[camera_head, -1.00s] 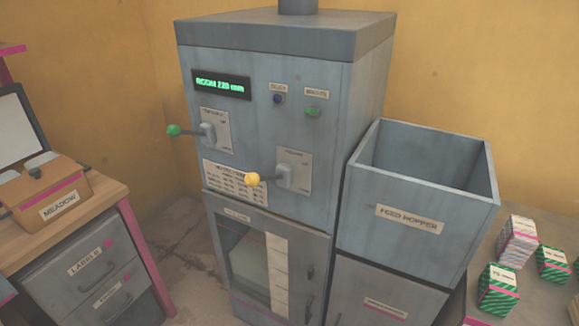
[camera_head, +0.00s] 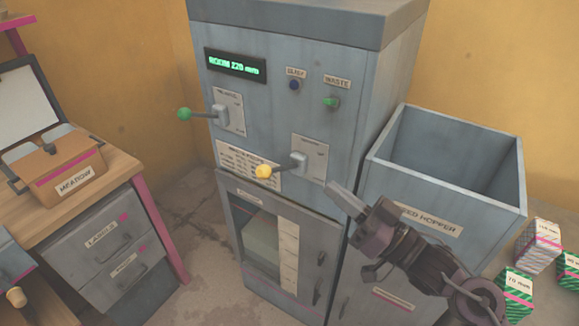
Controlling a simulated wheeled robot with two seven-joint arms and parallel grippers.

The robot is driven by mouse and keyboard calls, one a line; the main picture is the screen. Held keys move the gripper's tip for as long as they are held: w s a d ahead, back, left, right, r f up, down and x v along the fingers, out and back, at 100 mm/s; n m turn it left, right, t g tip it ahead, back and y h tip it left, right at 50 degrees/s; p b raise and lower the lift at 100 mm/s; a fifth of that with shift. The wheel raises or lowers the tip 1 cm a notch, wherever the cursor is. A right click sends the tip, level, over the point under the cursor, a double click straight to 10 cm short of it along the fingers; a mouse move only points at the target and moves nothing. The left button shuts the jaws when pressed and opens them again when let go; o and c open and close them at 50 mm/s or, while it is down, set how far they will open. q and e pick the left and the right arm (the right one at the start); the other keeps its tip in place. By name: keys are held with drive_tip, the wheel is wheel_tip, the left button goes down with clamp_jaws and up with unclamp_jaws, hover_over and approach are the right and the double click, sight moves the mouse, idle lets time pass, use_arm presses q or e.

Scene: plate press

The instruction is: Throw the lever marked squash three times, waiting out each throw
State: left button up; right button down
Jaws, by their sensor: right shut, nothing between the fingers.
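The grey press (camera_head: 280,100) carries two levers on its front. One has a green knob (camera_head: 184,114) at upper left; the other has a yellow knob (camera_head: 263,171) lower and to the right. Both knobs stick out to the left of their plates. The lettering on both lever plates is too small to read surely, so I cannot tell which is marked squash. My right gripper (camera_head: 343,196) is shut and empty, in front of the press to the right of the yellow-knobbed lever and apart from it. My left gripper is not in view.
A display (camera_head: 235,65) reads about "ROOM 220 mm". A dark blue lamp (camera_head: 294,85) and a green one (camera_head: 331,103) sit beside it. The feed hopper (camera_head: 450,180) stands right, behind my right arm. A wooden desk (camera_head: 125,165) with a MEADOW box (camera_head: 65,175) stands left.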

sight(281, 168)
drive_tip(key=w+a+p, duration=0.4)
drive_tip(key=w+a, duration=0.3)
drive_tip(key=a, duration=0.2)
drive_tip(key=shift+a, duration=0.25)
drive_tip(key=shift+s+f, duration=0.1)
drive_tip(key=shift+f, duration=0.1)
idle(0.3)
